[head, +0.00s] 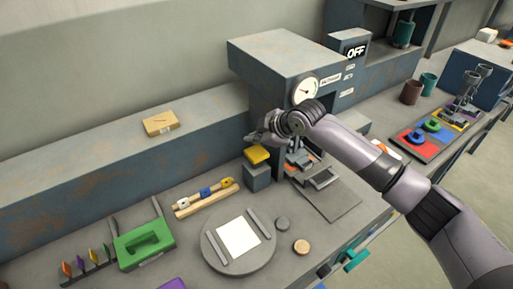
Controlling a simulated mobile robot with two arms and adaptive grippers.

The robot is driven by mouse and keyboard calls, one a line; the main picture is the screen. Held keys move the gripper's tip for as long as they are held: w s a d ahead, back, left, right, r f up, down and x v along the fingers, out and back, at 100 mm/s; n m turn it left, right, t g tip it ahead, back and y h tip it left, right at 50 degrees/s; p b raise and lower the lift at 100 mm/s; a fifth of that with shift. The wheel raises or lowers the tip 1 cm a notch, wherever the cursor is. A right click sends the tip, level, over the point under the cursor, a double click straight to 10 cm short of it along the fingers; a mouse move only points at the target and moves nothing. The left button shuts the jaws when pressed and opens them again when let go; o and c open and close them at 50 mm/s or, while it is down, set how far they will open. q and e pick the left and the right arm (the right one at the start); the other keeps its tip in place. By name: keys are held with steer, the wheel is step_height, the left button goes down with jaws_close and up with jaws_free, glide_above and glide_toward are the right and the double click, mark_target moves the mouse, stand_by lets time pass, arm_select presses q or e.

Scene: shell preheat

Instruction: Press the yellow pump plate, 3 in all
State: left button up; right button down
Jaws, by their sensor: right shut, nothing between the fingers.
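The yellow pump plate (257,154) sits on top of a small grey block at the left foot of the grey machine. My right gripper (252,139) is just above the plate, with its fingers closed and empty. I cannot tell from this view whether the fingertips touch the plate. My right arm covers part of the machine's front. My left gripper is not in view.
A round grey turntable (214,264) with a white square stands in front. A wooden rack (206,198) with small blocks and a green holder (143,246) are to the left. A coloured tray (411,148) and cups (411,92) are at the right. A ledge runs behind.

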mark_target(255, 153)
steer(key=shift+r+p, duration=1.1)
steer(key=shift+r, duration=0.5)
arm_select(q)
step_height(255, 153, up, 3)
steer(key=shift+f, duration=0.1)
arm_select(e)
steer(key=shift+f, duration=0.1)
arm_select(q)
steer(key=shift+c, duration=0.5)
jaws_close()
